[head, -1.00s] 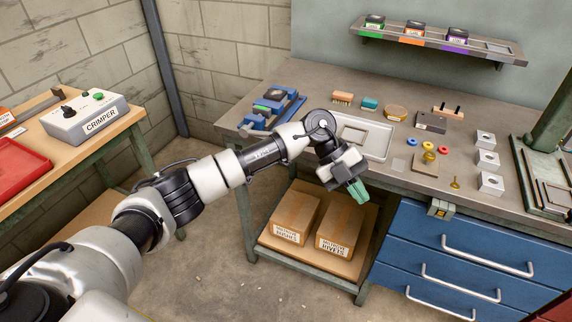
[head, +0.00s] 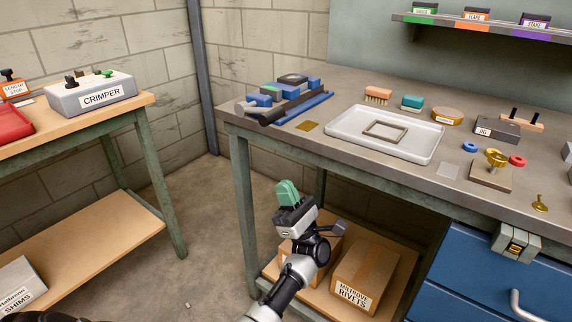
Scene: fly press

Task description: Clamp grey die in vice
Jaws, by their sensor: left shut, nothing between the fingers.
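The blue vice (head: 300,106) lies on the back left corner of the workbench, with a dark bar along its front left side. A dark grey block (head: 292,79) sits among its blue parts; I cannot tell whether this is the grey die or whether it is gripped. My left gripper (head: 288,192) has green fingers pointing up and is shut and empty. It is in front of the bench's left part, below the top, apart from the vice. My right gripper is out of view.
A white tray (head: 345,124) with a grey frame (head: 385,131) lies right of the vice. The bench edge overhangs cardboard boxes (head: 364,278).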

